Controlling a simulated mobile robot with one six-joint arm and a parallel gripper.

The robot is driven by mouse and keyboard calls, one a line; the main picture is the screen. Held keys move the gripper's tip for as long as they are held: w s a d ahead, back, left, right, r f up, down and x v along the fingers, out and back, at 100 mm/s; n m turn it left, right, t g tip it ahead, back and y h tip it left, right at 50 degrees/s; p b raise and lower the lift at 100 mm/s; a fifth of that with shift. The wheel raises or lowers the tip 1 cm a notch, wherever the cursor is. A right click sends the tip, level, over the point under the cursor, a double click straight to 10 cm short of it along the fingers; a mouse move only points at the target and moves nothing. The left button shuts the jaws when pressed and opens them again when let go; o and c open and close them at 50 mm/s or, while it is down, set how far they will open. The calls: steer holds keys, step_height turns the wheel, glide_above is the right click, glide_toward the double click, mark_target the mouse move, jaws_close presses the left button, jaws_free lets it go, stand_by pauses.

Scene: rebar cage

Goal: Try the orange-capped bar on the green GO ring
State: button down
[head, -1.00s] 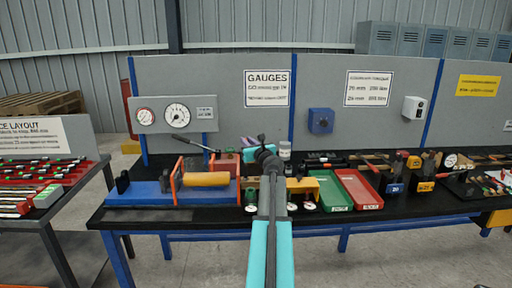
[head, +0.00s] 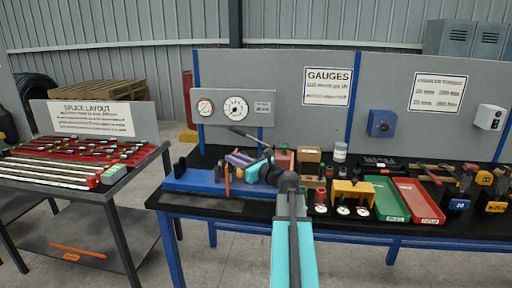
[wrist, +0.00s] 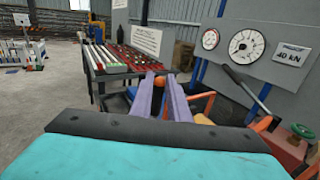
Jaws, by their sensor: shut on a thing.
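My gripper (wrist: 160,98) has two purple fingers. In the wrist view they are closed around a dark piece with an orange cap (wrist: 158,82), seen nearly end-on, which fits the orange-capped bar. The rest of the bar is hidden. In the head view my gripper (head: 243,158) is small and lies above the blue-based device (head: 195,181) at the left of the bench. Small round gauges stand by a yellow bracket (head: 353,189) to the right of my arm. I cannot tell which one is the green GO ring.
A green tray (head: 388,200) and a red tray (head: 418,202) lie right of the bracket. A lever (wrist: 247,89) and a red block with a green knob (wrist: 301,131) stand close by the gripper. A rack table of bars (head: 75,160) stands left, across a floor gap.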

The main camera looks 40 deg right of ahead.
steer(key=w+a+f+n+g+y, duration=0.15)
steer(key=a+f+n+y, duration=0.35)
steer(key=a, duration=0.7)
steer(key=w+a+f+g+y, duration=0.1)
steer(key=w+a+f+y, duration=0.15)
steer(key=a+f, duration=0.65)
steer(key=s+a+f+n+g+y, duration=0.2)
steer(key=a+y, duration=0.1)
steer(key=a, duration=0.8)
steer(key=s+a+f+n+g+y, duration=0.2)
steer(key=s+a+n+g+y, duration=0.1)
steer(key=a, duration=0.9)
steer(key=shift+a+f, duration=0.2)
steer(key=shift+f, duration=0.1)
